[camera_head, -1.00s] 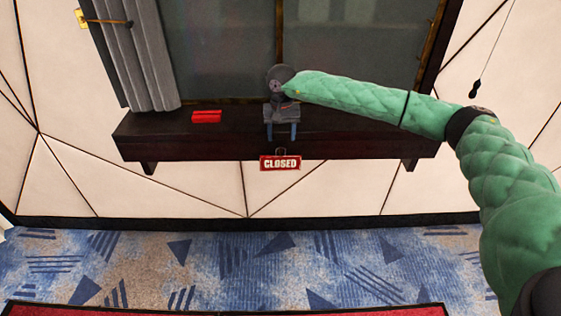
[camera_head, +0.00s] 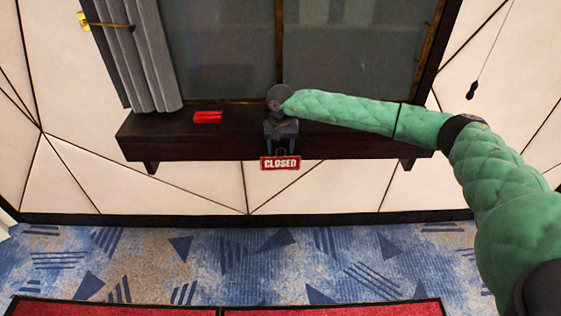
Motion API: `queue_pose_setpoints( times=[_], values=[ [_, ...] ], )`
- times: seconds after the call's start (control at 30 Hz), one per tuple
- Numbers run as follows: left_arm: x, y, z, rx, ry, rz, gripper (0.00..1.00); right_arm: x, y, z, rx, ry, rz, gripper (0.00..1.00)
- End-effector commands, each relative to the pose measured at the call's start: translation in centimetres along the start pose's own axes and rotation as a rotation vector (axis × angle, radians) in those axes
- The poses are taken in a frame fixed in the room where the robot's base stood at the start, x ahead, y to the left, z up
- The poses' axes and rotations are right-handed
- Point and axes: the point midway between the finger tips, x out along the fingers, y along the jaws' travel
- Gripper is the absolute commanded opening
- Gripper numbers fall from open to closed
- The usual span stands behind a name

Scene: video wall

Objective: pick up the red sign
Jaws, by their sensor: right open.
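The red sign (camera_head: 280,163) reads "CLOSED" in white letters and hangs at the front edge of the dark ledge, near the middle of the camera_head view. A small dark hanger shows just above it. My right gripper (camera_head: 282,150) points down right above the sign, with its two blue-grey fingers apart on either side of the hanger. It is open and holds nothing that I can see. Whether the fingers touch the hanger or sign cannot be told. My left gripper is not in view.
The dark ledge (camera_head: 180,143) runs under a window, with a small red object (camera_head: 207,117) on it, left of my gripper. A grey curtain (camera_head: 140,60) hangs at the left. Below is blue patterned carpet (camera_head: 250,262) with a red mat (camera_head: 130,308) in front.

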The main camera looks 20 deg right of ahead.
Motion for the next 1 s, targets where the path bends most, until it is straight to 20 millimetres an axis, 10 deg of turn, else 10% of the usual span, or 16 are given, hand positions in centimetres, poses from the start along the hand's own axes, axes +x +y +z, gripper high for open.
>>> queue_pose_setpoints(
  times=[0.27, 0.6, 1.0],
  values=[
    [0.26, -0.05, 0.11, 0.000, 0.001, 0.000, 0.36, 0.22, -0.01, 0.02, 0.000, 0.000, 0.000, 0.57],
    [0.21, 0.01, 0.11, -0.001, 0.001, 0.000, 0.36, 0.20, 0.00, 0.02, 0.000, 0.000, 0.000, 0.00],
    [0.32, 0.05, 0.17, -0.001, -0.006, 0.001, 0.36, -0.03, 0.00, -0.02, 0.000, 0.001, 0.000, 0.00]
  ],
)
